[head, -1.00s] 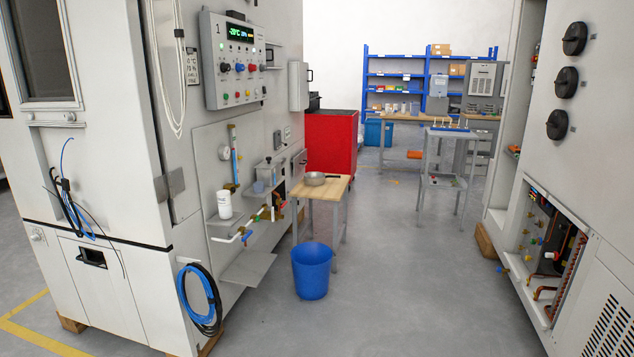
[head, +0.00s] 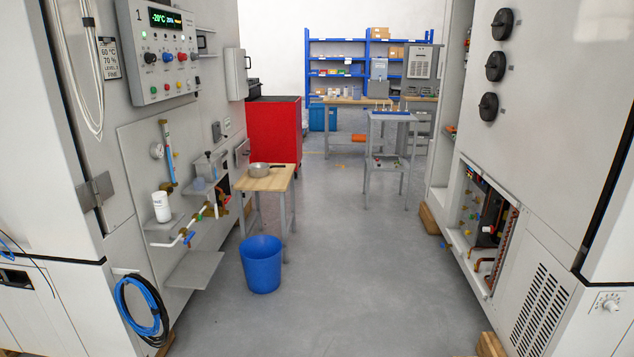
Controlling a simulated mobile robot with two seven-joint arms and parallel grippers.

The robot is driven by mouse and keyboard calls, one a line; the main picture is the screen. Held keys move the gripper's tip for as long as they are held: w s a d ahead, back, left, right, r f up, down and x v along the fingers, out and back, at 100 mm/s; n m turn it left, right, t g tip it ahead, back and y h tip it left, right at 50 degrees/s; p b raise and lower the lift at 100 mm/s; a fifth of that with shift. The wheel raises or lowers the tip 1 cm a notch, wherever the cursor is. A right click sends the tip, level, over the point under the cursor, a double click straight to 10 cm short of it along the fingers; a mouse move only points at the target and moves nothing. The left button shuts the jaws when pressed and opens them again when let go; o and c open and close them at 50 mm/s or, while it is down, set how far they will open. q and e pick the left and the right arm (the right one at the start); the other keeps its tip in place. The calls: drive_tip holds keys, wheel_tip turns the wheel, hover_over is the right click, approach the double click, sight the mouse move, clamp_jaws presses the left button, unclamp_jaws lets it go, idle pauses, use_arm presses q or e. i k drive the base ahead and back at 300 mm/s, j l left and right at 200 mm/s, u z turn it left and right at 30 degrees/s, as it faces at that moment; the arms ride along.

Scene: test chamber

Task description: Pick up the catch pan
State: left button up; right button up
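A small round metal pan (head: 260,169) with a dark handle, which looks like the catch pan, sits on a small wooden-topped table (head: 268,181) left of the middle in the head view. The table stands beside the left chamber's panel of pipes and valves. The pan is some distance ahead of me. Neither of my grippers shows in the head view.
A blue bucket (head: 261,265) stands on the floor before the table. A red cabinet (head: 274,134) is behind it. A grey stand (head: 388,150) is farther back. Chambers line both sides; a coiled blue hose (head: 140,311) hangs at left. The middle floor is clear.

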sight(267, 169)
drive_tip(key=i+z, duration=0.1)
drive_tip(key=i, duration=2.65)
drive_tip(key=i+u, duration=0.15)
drive_tip(key=i, duration=0.35)
drive_tip(key=i+l+u, duration=0.15)
drive_tip(key=i, duration=0.3)
drive_tip(key=i+l+u, duration=0.15)
drive_tip(key=i, duration=0.35)
